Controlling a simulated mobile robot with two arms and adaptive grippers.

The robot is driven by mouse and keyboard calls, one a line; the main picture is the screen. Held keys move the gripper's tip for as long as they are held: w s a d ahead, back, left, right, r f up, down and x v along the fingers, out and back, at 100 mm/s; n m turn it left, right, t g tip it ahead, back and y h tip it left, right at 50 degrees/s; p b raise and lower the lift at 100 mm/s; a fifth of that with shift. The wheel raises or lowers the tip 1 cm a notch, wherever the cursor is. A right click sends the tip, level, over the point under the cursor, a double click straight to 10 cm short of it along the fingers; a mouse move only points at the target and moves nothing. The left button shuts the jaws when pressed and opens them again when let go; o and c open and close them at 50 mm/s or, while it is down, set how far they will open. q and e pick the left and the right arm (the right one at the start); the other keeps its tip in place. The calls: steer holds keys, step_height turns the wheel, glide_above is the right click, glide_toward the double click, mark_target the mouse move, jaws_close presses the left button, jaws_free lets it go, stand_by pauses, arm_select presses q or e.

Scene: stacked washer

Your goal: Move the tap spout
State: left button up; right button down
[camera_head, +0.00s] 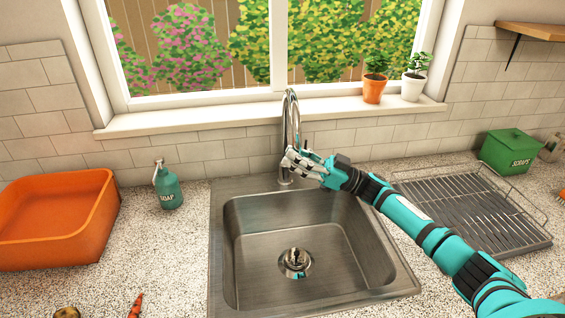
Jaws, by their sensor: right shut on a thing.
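The chrome tap spout (291,112) rises as a tall arch at the back edge of the steel sink (232,262). Its tip points toward the front, over the sink. My right gripper (292,160) reaches in from the right and is shut on the tap spout at its lower part. The fingers cover some of the spout there. The tap base shows just below the fingers. My left gripper is not in view.
An orange basin (60,245) stands at the left and a green soap bottle (168,188) left of the sink. A drying rack (475,215) and a green scraps box (509,151) stand at the right. Two potted plants are on the windowsill (200,120).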

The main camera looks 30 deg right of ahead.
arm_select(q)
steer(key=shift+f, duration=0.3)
arm_select(e)
steer(key=shift+s+d, duration=0.15)
steer(key=shift+d, duration=0.4)
steer(key=c, duration=1.1)
jaws_free()
steer(key=shift+c, duration=0.2)
steer(key=v, duration=1.2)
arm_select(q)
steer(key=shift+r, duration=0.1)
arm_select(e)
steer(key=shift+r, duration=0.1)
